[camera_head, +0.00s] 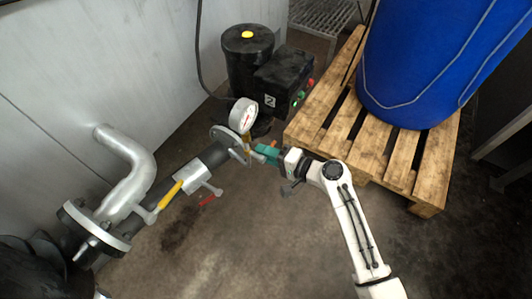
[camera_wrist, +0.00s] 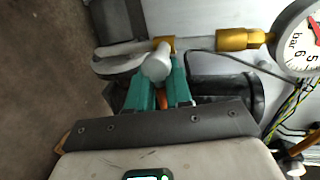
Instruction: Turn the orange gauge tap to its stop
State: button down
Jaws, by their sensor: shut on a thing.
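The orange gauge tap (camera_wrist: 163,100) shows as a small orange strip between the green fingers of my gripper (camera_wrist: 160,84) in the wrist view. Most of it is hidden by the fingers. My gripper is shut on it. A light grey rounded part (camera_wrist: 156,66) sits at the fingertips, beside a brass fitting (camera_wrist: 238,39) that leads to the pressure gauge (camera_wrist: 302,42). In the head view, my gripper (camera_head: 265,152) reaches in from the right, just below the gauge (camera_head: 243,116). The tap's angle is not clear.
A grey pipe (camera_head: 136,160) with a yellow lever (camera_head: 171,194) and a red lever (camera_head: 207,199) runs to the left. A black motor unit (camera_head: 247,60) stands behind. A wooden pallet (camera_head: 425,180) with a blue drum (camera_head: 415,60) is at the right. The front floor is clear.

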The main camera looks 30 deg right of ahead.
dwell(0.3)
jog(key=c, duration=1.2)
grip_release()
jog(key=p+v, duration=0.1)
jog(key=v, duration=1)
jog(key=shift+f+p, duration=0.1)
jog(key=shift+p, duration=0.25)
jog(key=s+a+f+n+g+h, duration=0.1)
jog(key=s+f+n+g+h, duration=0.1)
jog(key=s+n+g, duration=0.4)
jog(key=s+a+f+n+g+h, duration=0.1)
jog(key=s+f+n+g+h, duration=0.2)
jog(key=s, duration=0.5)
jog(key=s+d+r+n+g+h, duration=0.2)
jog(key=s+d+r+g+h, duration=0.15)
jog(key=s, duration=0.25)
jog(key=shift+y, duration=0.25)
jog(key=r+p, duration=2.1)
jog(key=shift+w+a, duration=0.2)
jog(key=shift+w, duration=0.1)
